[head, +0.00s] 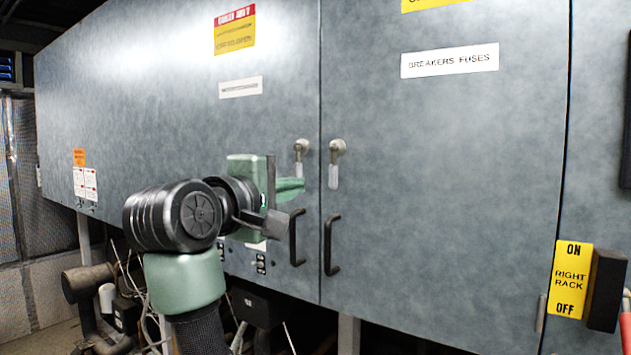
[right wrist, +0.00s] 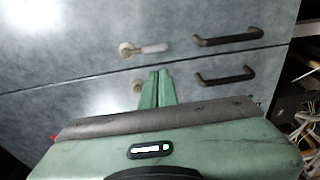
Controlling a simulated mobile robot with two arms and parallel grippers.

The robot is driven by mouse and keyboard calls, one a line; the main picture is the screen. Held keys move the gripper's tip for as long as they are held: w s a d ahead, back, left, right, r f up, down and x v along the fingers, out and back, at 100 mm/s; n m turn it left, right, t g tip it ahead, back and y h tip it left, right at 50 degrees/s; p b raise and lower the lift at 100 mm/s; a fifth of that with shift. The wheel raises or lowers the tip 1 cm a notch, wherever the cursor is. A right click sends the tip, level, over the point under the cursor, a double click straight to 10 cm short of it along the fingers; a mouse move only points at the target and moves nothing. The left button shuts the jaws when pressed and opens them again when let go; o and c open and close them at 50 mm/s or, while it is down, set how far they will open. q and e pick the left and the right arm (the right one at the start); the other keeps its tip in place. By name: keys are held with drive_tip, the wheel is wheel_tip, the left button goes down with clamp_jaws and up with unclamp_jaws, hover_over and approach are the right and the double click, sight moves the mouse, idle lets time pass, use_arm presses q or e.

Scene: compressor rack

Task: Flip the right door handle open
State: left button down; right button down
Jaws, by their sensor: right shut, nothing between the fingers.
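The right door handle (head: 336,162) is a small grey-white lever on a round pivot near the left edge of the right door. It hangs straight down. In the right wrist view, where the scene is turned sideways, it is the upper lever (right wrist: 146,48). A matching left door handle (head: 300,158) sits across the seam; the fingers partly hide it in the wrist view (right wrist: 137,86). My right gripper (head: 298,186) is shut and empty, its green fingertips in front of the left door, left of the right handle and apart from it. It also shows in the wrist view (right wrist: 159,74). My left gripper is out of view.
Two black pull handles, left (head: 295,238) and right (head: 332,245), flank the door seam below the levers. A yellow "RIGHT RACK" sign (head: 571,280) and a black box (head: 606,290) are at the right. Pipes and cables (head: 95,290) lie lower left. The right door's face is clear.

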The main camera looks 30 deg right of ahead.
drive_tip(key=p, duration=0.4)
approach(327, 179)
drive_tip(key=x, duration=0.5)
drive_tip(key=shift+w+d+r, duration=0.1)
drive_tip(key=shift+d+r, duration=0.05)
drive_tip(key=shift+r, duration=0.05)
drive_tip(key=shift+w+d+f, duration=0.1)
drive_tip(key=shift+w+d, duration=0.1)
drive_tip(key=shift+d, duration=0.05)
drive_tip(key=shift+d, duration=0.1)
